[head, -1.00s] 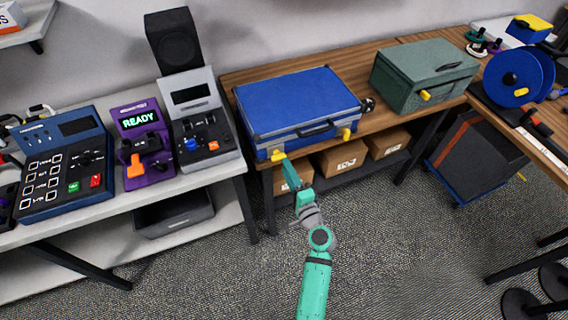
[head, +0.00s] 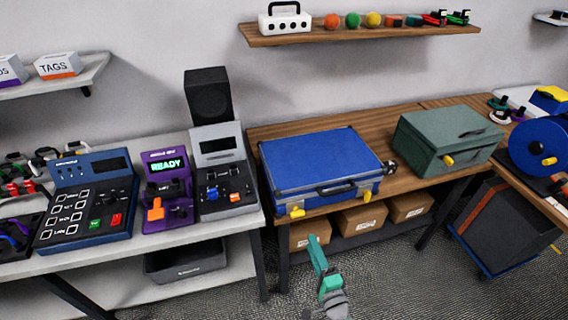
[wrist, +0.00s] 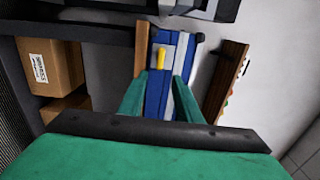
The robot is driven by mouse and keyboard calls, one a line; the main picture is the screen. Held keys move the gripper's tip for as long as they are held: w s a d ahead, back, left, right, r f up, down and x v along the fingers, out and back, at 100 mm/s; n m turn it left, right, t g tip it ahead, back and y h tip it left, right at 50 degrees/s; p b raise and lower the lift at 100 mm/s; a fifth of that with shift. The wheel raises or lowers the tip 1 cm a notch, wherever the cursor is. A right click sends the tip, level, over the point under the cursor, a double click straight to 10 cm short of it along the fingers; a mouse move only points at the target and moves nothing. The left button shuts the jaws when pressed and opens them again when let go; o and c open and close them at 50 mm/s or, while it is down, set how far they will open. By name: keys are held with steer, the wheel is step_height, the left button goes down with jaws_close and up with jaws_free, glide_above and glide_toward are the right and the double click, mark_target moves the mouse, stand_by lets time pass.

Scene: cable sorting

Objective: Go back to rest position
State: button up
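My gripper (head: 322,268) is teal and sits in front of the wooden bench, below the front edge of the blue case. In the wrist view my gripper (wrist: 160,100) has its two fingers apart, with nothing between them but the view of the blue case behind. The blue case (head: 320,158) lies closed on the bench, with yellow latches and a dark handle on its front. It also shows in the wrist view (wrist: 154,95), beyond the fingertips, with a yellow latch.
Cardboard boxes (head: 362,219) stand on the shelf under the wooden bench (head: 290,128). A green metal box (head: 445,140) is right of the case. Left is a grey table with a purple device (head: 167,190) reading READY. A wall shelf (head: 360,36) hangs above. The carpet (head: 400,275) in front is open.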

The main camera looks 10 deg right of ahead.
steer(key=s+a+f+n+g+h, duration=0.1)
steer(key=s+a+f+n+g, duration=0.15)
steer(key=s+a+f, duration=0.4)
steer(key=s+a+f+n+g+h, duration=0.15)
steer(key=s+a+n, duration=0.25)
steer(key=s, duration=0.6)
steer(key=s+a+r+n+y, duration=0.1)
steer(key=s+a+r+n, duration=0.4)
steer(key=s, duration=0.3)
steer(key=s+a+r+n+t+y, duration=0.1)
steer(key=s+a+r+n, duration=0.4)
steer(key=s+r+n, duration=0.1)
steer(key=shift+v, duration=0.85)
steer(key=shift+a, duration=0.1)
